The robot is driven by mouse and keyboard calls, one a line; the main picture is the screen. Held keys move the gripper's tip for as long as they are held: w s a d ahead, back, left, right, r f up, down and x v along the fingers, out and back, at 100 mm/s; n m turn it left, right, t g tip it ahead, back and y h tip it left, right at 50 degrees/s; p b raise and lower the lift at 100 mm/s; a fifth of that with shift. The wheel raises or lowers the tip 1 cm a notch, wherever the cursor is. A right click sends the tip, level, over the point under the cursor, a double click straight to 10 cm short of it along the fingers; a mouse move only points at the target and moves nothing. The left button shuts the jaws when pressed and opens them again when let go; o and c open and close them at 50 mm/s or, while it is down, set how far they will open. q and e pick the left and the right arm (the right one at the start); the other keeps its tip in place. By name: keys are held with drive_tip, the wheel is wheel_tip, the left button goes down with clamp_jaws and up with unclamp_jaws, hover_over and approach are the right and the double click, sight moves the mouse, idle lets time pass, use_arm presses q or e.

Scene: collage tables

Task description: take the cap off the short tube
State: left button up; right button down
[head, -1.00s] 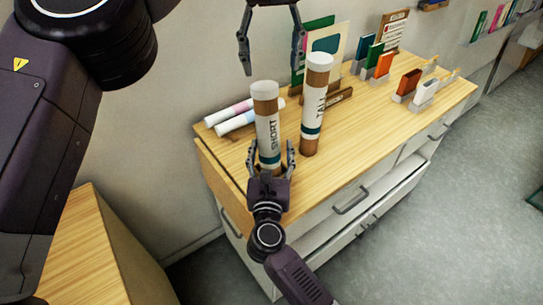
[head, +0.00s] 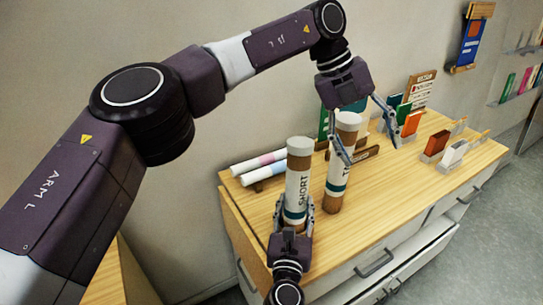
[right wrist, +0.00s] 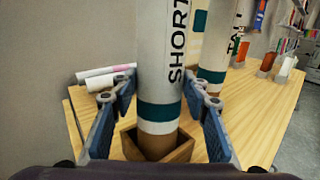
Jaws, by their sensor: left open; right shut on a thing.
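The short tube (head: 296,190), marked SHORT, stands upright with a white cap (head: 300,146) on its top. My right gripper (head: 294,208) is shut on its lower part. In the right wrist view the short tube (right wrist: 160,60) stands between the fingers, its foot in a wooden holder (right wrist: 178,154) and its cap out of frame. The tall tube (head: 338,178) stands just to the right, with a white top (head: 348,120). My left gripper (head: 370,150) is open and empty, pointing down; one finger crosses in front of the tall tube, hiding part of its label.
White rolls (head: 258,163) lie on the wooden cabinet top (head: 400,185) behind the short tube. Small card holders with coloured cards (head: 436,144) stand to the right. A sign board (head: 421,88) is at the back. The front right of the top is clear.

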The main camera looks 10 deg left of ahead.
use_arm(q)
drive_tip(key=s+d+r+g+h, duration=0.1)
drive_tip(key=s+d+r+h, duration=0.4)
drive_tip(key=d+r+h, duration=0.65)
drive_tip(key=w+a+r+n+t+h, duration=0.2)
drive_tip(key=w+a+r+n+t, duration=0.1)
drive_tip(key=r+n+t, duration=0.3)
drive_tip(key=w+a+r+n+t+h, duration=0.2)
drive_tip(key=w+a+r+n+t, duration=0.25)
drive_tip(key=n, duration=0.25)
drive_tip(key=w+a+n+t+y, duration=0.3)
drive_tip(key=a+n+t+y, duration=0.1)
drive_tip(key=a+n+t, duration=0.4)
drive_tip(key=n+g+y, duration=0.5)
drive_tip(key=n+y, duration=0.4)
drive_tip(key=y, duration=0.1)
approach(295, 145)
drive_tip(key=x, duration=1.1)
drive_tip(key=shift+w+d+f, duration=0.15)
drive_tip(key=shift+w+d, duration=0.05)
drive_tip(key=shift+w, duration=0.1)
drive_tip(key=c, duration=1.4)
